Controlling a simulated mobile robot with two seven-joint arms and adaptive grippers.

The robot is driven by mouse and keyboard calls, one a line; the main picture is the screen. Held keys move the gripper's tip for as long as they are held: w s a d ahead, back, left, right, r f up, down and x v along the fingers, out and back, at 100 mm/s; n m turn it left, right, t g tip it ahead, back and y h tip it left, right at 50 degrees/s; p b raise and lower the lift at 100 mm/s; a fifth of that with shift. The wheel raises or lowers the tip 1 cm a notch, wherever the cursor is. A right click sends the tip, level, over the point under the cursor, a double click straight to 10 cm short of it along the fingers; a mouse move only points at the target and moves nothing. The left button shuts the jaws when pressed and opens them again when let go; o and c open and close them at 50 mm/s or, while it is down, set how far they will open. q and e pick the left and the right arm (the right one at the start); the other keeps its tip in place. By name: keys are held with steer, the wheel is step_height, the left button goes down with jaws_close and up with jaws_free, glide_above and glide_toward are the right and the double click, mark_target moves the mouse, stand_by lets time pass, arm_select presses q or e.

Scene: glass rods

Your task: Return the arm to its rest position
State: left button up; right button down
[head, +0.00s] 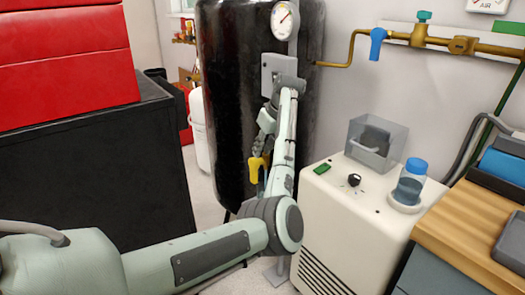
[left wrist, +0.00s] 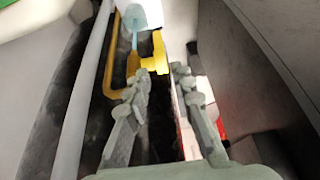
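My left arm comes in from the lower left in the head view, bends at the elbow and rises in front of the black tank (head: 233,100). My left gripper (head: 260,143) is beside the forearm with its fingers downward, just above a yellow piece (head: 257,168). I cannot tell whether they touch. In the left wrist view the two fingers of my gripper (left wrist: 160,72) stand apart with nothing clearly between them. A yellow part (left wrist: 155,58) shows beyond the left fingertip. My right gripper is not in view.
A white cabinet (head: 340,215) at the right bears a clear box (head: 376,142) and a blue-capped bottle (head: 410,184). A wooden bench (head: 475,225) is at the far right. A red toolbox (head: 70,60) sits on a black cabinet (head: 95,170) at the left. Brass pipe (head: 350,50) runs along the wall.

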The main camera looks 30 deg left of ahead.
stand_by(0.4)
arm_select(q)
steer(key=s+a+f+m+p, duration=0.1)
steer(key=s+f+m, duration=0.3)
steer(key=s+f, duration=0.55)
steer(key=s+a+f+m, duration=0.1)
steer(key=s+f+m, duration=0.2)
steer(key=s+f, duration=0.65)
steer(key=s+d+f+m+h, duration=0.1)
steer(key=s+d+f+m, duration=0.3)
steer(key=s, duration=0.6)
steer(key=s+d+f+m+t+h, duration=0.1)
steer(key=s+d+f+m, duration=0.3)
steer(key=s+d+f, duration=0.4)
steer(key=s+d+h, duration=0.1)
steer(key=s+d, duration=0.1)
steer(key=d, duration=0.1)
steer(key=shift+p, duration=0.4)
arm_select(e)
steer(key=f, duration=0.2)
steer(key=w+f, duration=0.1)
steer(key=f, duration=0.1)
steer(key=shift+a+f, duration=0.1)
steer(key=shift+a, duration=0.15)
arm_select(q)
steer(key=shift+d, duration=0.1)
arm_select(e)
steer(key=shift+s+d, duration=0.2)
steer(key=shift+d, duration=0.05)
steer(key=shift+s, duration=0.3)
